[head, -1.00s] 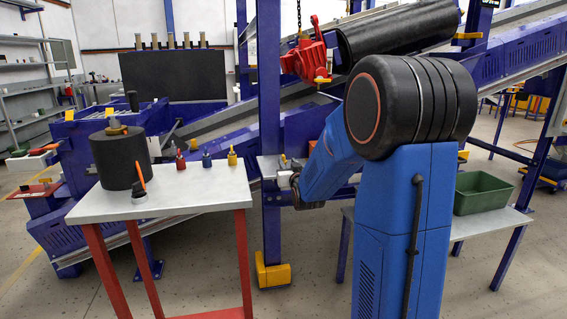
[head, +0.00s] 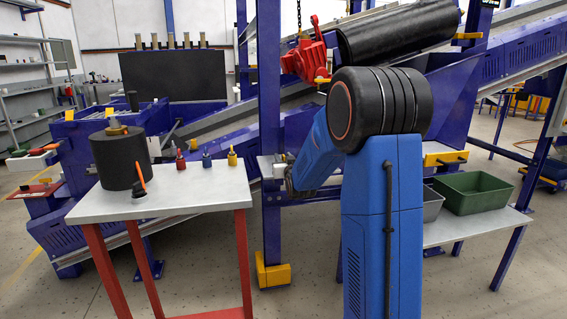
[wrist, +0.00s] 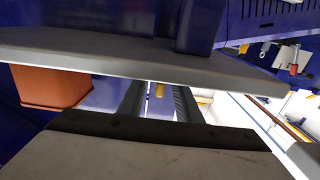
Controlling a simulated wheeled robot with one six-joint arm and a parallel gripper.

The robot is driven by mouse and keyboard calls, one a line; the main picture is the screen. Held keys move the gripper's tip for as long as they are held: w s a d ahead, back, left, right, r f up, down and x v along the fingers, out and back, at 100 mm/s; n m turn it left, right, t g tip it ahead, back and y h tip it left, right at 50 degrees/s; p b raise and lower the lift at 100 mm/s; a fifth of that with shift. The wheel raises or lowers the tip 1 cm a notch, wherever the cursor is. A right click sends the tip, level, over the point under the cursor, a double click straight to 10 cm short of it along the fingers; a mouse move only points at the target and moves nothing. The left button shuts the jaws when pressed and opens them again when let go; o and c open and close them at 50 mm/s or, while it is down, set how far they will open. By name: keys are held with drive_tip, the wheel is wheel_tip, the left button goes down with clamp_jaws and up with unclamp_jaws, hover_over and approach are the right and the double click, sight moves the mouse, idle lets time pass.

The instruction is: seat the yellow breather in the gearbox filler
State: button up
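The yellow breather (head: 232,156) stands upright at the right end of the grey table (head: 170,201) in the head view, apart from my arm. My blue arm reaches down and left towards the blue post; its dark wrist end is partly hidden, and the fingers do not show clearly there. In the wrist view my gripper (wrist: 158,100) has its two dark fingers apart, not closed on anything. A small yellow thing (wrist: 158,90) shows in the gap between them; I cannot tell what it is. I cannot make out the gearbox filler for certain.
A blue breather (head: 207,159) and a red one (head: 180,160) stand left of the yellow one. A black cylinder (head: 121,161) is further left. The blue post (head: 270,110) rises right of the table. A green bin (head: 482,192) stands on the right bench.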

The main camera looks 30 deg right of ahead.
sight(284, 155)
clamp_jaws()
wheel_tip(284, 155, up, 10)
idle(0.6)
drive_tip(key=shift+s, duration=0.1)
idle(0.4)
